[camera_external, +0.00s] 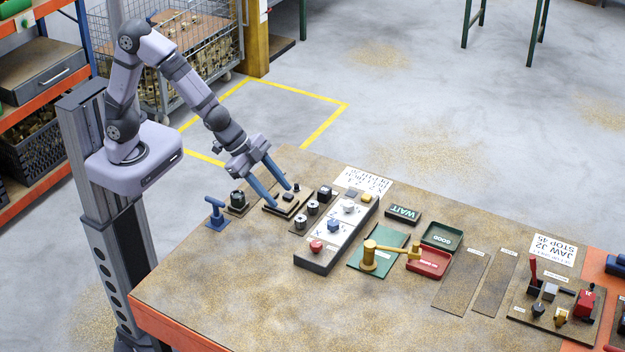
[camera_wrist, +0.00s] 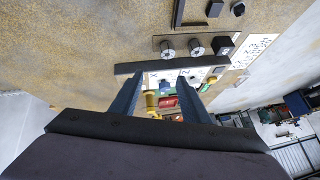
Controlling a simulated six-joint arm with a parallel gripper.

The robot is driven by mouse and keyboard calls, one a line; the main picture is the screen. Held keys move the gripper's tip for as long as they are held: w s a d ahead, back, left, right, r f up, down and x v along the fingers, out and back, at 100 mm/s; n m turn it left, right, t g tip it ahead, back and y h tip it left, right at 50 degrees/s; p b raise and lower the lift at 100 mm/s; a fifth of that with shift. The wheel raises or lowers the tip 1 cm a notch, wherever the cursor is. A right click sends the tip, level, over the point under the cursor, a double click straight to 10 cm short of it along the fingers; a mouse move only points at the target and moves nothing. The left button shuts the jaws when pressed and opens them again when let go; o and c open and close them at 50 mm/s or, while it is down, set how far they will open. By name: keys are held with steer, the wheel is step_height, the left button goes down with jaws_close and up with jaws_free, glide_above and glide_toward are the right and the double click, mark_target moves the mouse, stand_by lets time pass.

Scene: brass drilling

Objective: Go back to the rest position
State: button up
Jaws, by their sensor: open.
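My gripper (camera_external: 281,188) shows in the external view above the left part of the workbench (camera_external: 200,290). Its two long blue-grey fingers are apart, with nothing seen between them. They point down and right over a dark tray (camera_external: 272,209) with small black parts. In the wrist view the gripper (camera_wrist: 158,88) is also open and empty. Beyond its fingertips lie the dark edge of a panel and several coloured items, partly hidden by the fingers. I cannot tell whether the fingertips touch anything.
A blue T-shaped tool (camera_external: 215,213) stands left of the tray. A panel (camera_external: 318,262) with several coloured knobs lies to the right. Beyond it are a brass mallet-like part (camera_external: 369,256), a green tray (camera_external: 442,236) and a red tray (camera_external: 429,263). The bench front is clear.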

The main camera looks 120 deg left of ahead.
steer(key=s+d+f+n+g+h+b, duration=0.1)
steer(key=s+d, duration=0.4)
steer(key=s, duration=0.6)
steer(key=s+d+f+g+b, duration=0.1)
steer(key=s+d+f+g, duration=0.2)
steer(key=s, duration=0.9)
steer(key=shift+d+f+n+g+h, duration=0.2)
steer(key=shift+d+n+g+h, duration=0.2)
steer(key=shift+d+g, duration=1)
steer(key=shift+a, duration=0.2)
